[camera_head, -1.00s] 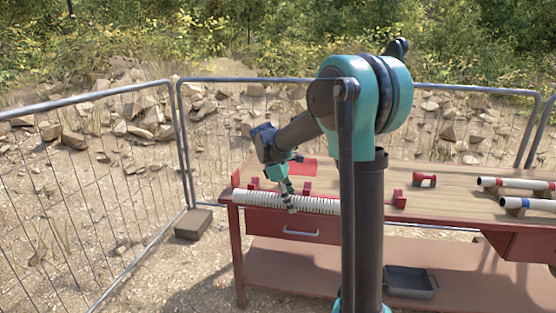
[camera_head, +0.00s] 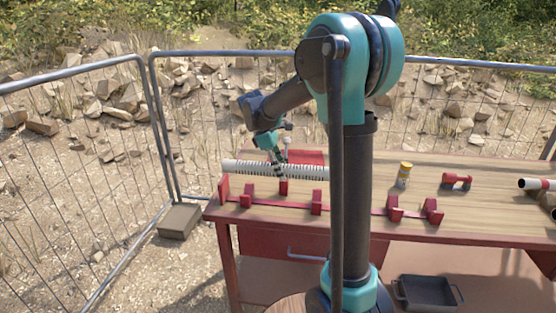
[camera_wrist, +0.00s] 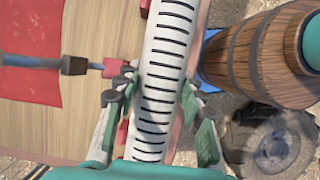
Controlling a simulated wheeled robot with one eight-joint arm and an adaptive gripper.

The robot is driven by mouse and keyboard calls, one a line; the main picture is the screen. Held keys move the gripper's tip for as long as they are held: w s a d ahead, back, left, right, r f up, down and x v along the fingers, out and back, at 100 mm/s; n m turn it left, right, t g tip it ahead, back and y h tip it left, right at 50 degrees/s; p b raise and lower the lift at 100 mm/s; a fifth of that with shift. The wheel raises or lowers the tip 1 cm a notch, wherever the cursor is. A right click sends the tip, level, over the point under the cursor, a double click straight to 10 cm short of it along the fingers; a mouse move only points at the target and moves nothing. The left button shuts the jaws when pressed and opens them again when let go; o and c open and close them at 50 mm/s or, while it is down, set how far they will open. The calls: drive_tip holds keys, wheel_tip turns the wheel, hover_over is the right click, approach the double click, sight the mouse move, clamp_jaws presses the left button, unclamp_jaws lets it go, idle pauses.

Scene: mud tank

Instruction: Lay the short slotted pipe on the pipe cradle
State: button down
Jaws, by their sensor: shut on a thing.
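The short slotted pipe (camera_head: 305,172) is white with dark slots and lies roughly level above the workbench. My gripper (camera_head: 279,172) is shut around it; the wrist view shows my fingers (camera_wrist: 155,95) on both sides of the pipe (camera_wrist: 167,45). The red pipe cradle (camera_head: 316,202) runs along the bench's front edge, with several upright supports on a rail. In the head view the pipe appears above and behind the cradle's left part, apart from most supports; contact cannot be told. My arm column hides the pipe's right end and part of the cradle.
A red mat (camera_head: 312,156) lies behind the pipe. A yellow-capped bottle (camera_head: 404,175) and a red object (camera_head: 456,181) stand right of my column; more pipes (camera_head: 538,184) lie farther right. A wooden barrel (camera_wrist: 270,55) shows in the wrist view. Mesh fencing (camera_head: 90,190) stands left.

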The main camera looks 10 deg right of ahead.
sight(268, 163)
drive_tip(key=shift+w+f, duration=0.2)
drive_tip(key=shift+w, duration=0.15)
drive_tip(key=shift+f, duration=4.1)
drive_tip(key=shift+f, duration=0.45)
drive_tip(key=c, duration=0.9)
unclamp_jaws()
drive_tip(key=shift+o, duration=0.2)
drive_tip(key=shift+r, duration=0.1)
drive_tip(key=v, duration=1.1)
drive_tip(key=shift+a+r, duration=0.1)
drive_tip(key=shift+r, duration=0.3)
